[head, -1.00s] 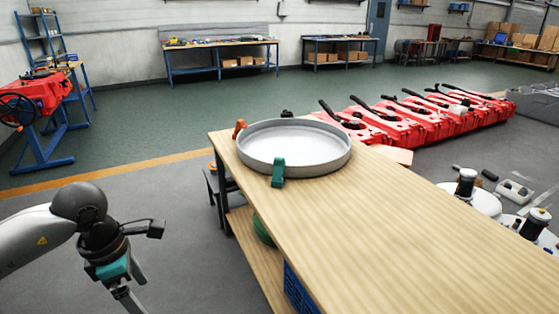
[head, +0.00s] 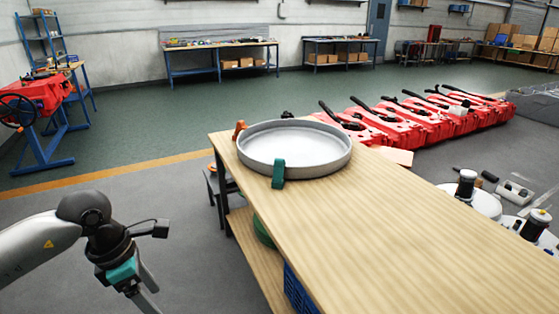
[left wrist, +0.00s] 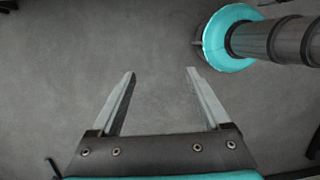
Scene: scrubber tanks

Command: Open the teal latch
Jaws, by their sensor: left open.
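The teal latch (head: 279,174) sits upright on the near rim of a round grey metal pan (head: 294,150). The pan lies at the far left end of a wooden workbench (head: 390,230). An orange latch (head: 239,130) sits on the pan's left rim. My left gripper (head: 150,303) is left of the bench, in front of it and well apart from the latch. In the left wrist view its two fingers (left wrist: 160,72) are spread with only grey floor between them. My right gripper is out of view.
A blue crate (head: 298,292) and a green object (head: 263,231) sit on the bench's lower shelf. Red tank parts with black handles (head: 400,120) stand behind the bench. White lidded tanks (head: 475,200) stand at the right. The floor around my left arm is clear.

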